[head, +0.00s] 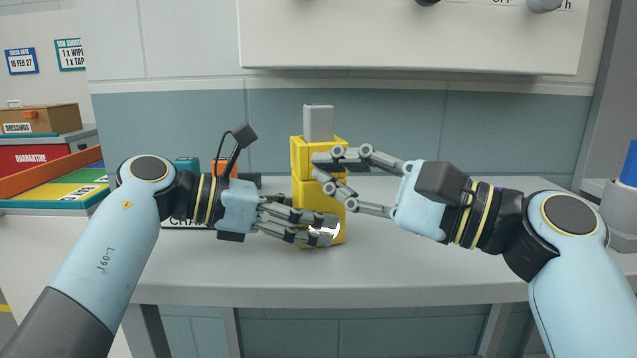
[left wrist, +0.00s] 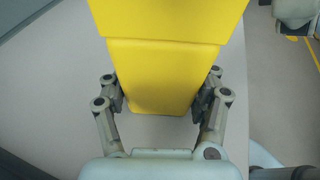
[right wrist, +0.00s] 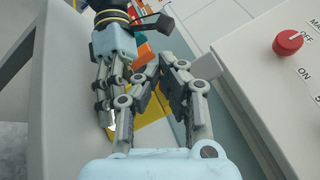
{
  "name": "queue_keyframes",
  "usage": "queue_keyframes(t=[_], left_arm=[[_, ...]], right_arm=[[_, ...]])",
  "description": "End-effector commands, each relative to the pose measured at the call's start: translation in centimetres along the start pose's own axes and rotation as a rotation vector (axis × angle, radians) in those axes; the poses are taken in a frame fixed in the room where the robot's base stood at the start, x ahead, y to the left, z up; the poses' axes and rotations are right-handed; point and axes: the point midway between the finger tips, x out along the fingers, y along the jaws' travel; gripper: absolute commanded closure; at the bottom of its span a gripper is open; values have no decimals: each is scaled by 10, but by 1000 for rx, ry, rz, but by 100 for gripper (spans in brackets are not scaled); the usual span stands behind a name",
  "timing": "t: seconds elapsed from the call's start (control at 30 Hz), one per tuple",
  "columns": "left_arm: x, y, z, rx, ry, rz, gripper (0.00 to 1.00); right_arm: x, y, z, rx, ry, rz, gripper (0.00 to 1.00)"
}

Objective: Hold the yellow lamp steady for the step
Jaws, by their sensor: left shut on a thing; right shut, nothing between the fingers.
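The yellow lamp (head: 308,192) stands upright on the grey worktop. It is a blocky yellow body with an upper section and a grey block (head: 318,122) on top. My left gripper (head: 308,226) is shut on its lower section. In the left wrist view the yellow lamp (left wrist: 155,75) is between the two fingers. My right gripper (head: 322,172) is shut and empty at the lamp's upper section, overlapping it in the head view; whether it touches cannot be told. In the right wrist view the lamp (right wrist: 150,112) is partly hidden behind the fingers.
The worktop (head: 420,270) is clear at its front. Coloured trays and boxes (head: 55,180) lie at the left, and small teal and orange items (head: 222,168) stand behind my left arm. A panel (head: 410,35) hangs on the wall; its red knob (right wrist: 288,42) shows in the right wrist view.

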Motion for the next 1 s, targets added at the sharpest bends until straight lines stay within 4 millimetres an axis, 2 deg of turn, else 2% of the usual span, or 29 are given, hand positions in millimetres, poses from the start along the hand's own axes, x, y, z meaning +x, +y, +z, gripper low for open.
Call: queue_keyframes(t=[0.37, 1.0], left_arm=[[0, 0, -1, -1, 2, -1, 56], [0, 0, -1, -2, 2, -1, 56]], right_arm=[[0, 0, -1, 1, 1, 0, 100], [-12, 6, 10, 1, 1, 1, 100]])
